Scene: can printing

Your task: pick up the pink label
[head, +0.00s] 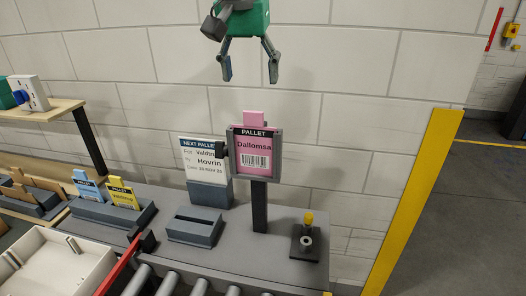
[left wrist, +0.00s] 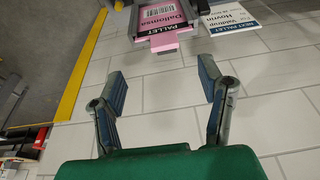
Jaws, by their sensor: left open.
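The pink label (head: 254,150) reads "PALLET Dallomsa" with a barcode and sits in a dark frame (head: 233,158) on a black post. Its pink tab sticks up above the frame. In the left wrist view the pink label (left wrist: 163,27) shows upside down near the top, its tab pointing toward my fingers. My left gripper (head: 249,75) is open and empty, above the label in the head view, fingers pointing down. In the left wrist view the open left gripper (left wrist: 166,85) has its fingertips apart from the label, one on each side of the tab's line. My right gripper is not in view.
A white "NEXT PALLET" sign (head: 204,162) stands left of the label. Blue (head: 89,188) and yellow (head: 122,194) labels stand in a grey holder. An empty slotted block (head: 195,228) and a yellow-topped part (head: 308,220) are on the grey table. A yellow post (head: 415,200) edges the wall at right.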

